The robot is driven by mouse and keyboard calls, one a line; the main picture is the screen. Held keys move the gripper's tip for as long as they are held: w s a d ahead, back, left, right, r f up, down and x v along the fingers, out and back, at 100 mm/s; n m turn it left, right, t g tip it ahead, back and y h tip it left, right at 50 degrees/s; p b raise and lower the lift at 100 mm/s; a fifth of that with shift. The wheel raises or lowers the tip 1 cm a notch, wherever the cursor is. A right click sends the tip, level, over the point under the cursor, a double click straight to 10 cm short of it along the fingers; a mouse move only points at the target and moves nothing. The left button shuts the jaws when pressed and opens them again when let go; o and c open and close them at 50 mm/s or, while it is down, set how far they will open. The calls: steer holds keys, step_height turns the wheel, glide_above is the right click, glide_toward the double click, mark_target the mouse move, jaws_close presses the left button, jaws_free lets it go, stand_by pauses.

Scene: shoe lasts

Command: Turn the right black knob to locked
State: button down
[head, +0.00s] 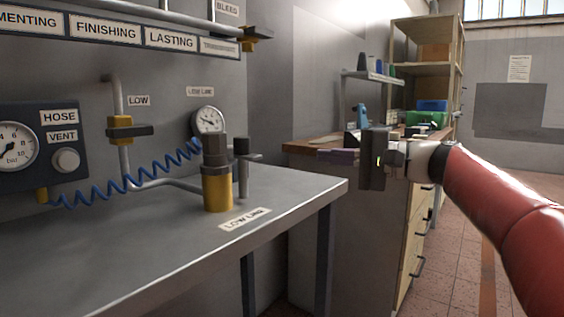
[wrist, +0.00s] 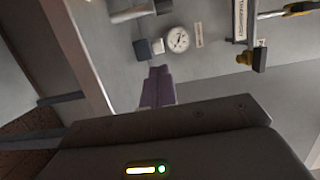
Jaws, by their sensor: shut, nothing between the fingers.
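On the steel bench, a yellow cylinder (head: 217,190) stands upright with a wide black knob (head: 215,149) on top. To its right, a narrower black knob (head: 241,146) tops a thin grey post with a short side lever. Whether either is locked I cannot tell. My gripper (head: 322,155) is shut and empty, to the right of both knobs and apart from them, beyond the bench's right edge in the picture. In the wrist view its purple fingers (wrist: 158,74) are together, below a dark block (wrist: 143,50) that I cannot surely identify.
The bench (head: 150,262) has free room in front of the knobs. A round gauge (head: 208,121), a blue coiled hose (head: 125,185) and a black-and-yellow valve (head: 130,131) are behind and left. A wooden drawer cabinet (head: 408,250) stands behind my arm.

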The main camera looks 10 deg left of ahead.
mark_target(247, 148)
steer(key=a, duration=0.3)
steer(key=w+a, duration=0.1)
steer(key=a, duration=0.2)
steer(key=a+p, duration=0.1)
steer(key=a, duration=0.3)
steer(key=shift+w+r, duration=0.2)
steer(key=shift+w, duration=0.05)
steer(key=s, duration=0.1)
steer(key=s+a+b, duration=0.1)
steer(key=s, duration=0.1)
steer(key=shift+f, duration=0.1)
steer(key=shift+s+a, duration=0.15)
steer(key=shift+s, duration=0.2)
